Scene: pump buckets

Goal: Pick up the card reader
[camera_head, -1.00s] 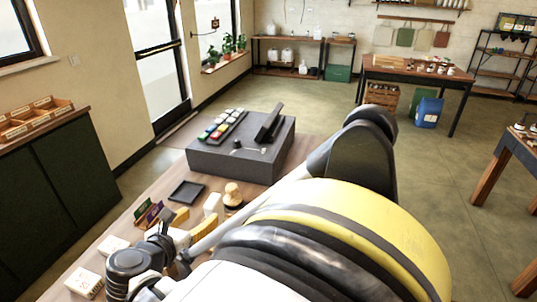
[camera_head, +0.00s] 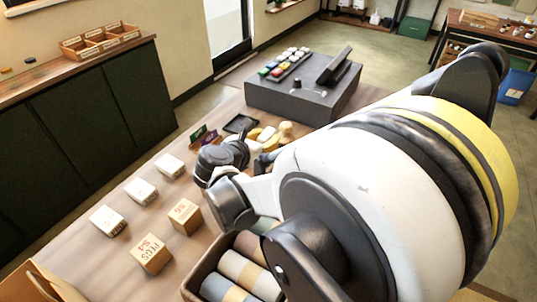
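I cannot make out for certain which thing is the card reader; it may be small or hidden behind my arm. A dark slanted screen (camera_head: 333,66) stands on a grey block (camera_head: 290,99) at the counter's far end. A flat black tray (camera_head: 241,123) lies in front of the block. My gripper (camera_head: 240,150) is low over the counter, near this tray and some yellow items (camera_head: 262,137). My arm covers much of it, and its fingers are not clear. I see nothing held in it.
White boxes (camera_head: 142,191) and tan boxes (camera_head: 151,254) stand on the wooden counter (camera_head: 110,268). A crate of rolls (camera_head: 237,277) is at the near edge. Small colored items (camera_head: 283,64) sit on the block.

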